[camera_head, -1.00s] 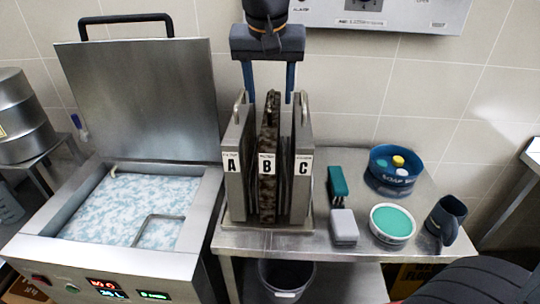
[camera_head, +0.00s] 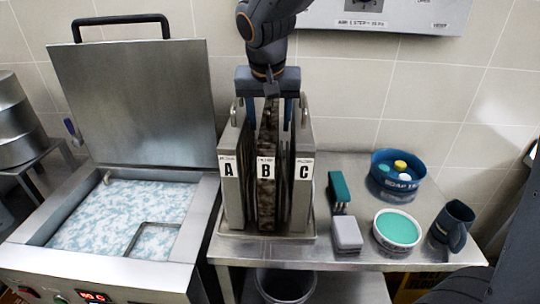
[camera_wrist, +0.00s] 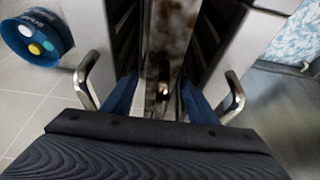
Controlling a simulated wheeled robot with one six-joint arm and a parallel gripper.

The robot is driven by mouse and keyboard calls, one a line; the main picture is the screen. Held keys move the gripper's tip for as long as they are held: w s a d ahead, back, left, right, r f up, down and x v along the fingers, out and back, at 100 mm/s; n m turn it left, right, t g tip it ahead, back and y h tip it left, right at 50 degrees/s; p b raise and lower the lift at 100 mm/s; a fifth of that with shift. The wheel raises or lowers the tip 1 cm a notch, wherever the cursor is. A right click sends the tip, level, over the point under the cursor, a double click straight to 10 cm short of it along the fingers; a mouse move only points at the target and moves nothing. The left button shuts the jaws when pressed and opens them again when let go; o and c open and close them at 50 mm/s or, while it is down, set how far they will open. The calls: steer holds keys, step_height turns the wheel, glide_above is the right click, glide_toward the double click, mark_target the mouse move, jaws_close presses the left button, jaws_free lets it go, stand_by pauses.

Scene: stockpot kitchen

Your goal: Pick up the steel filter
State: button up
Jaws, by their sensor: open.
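Upright filter panels stand in a rack on the steel bench. Panels A (camera_head: 230,190) and C (camera_head: 301,195) are plain grey steel; panel B (camera_head: 266,195), between them, is stained brown. My gripper (camera_head: 265,112) is open, pointing down over the top of B, with one blue finger on each side of it. In the wrist view, the top handle of B (camera_wrist: 163,92) lies between the two blue fingers (camera_wrist: 160,100), and the handles of the outer panels stand outside them. Whether the fingers touch B cannot be told.
An open steel tank (camera_head: 205,215) of foamy liquid stands left, its lid (camera_head: 135,105) raised. On the bench to the right are a green brush (camera_head: 340,188), a grey block (camera_head: 347,235), a teal-filled bowl (camera_head: 397,230), a blue basin (camera_head: 398,182) and a dark mug (camera_head: 452,225).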

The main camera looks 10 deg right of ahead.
steer(key=shift+x, duration=1.2)
jaws_close()
steer(key=shift+r, duration=0.1)
stand_by(0.4)
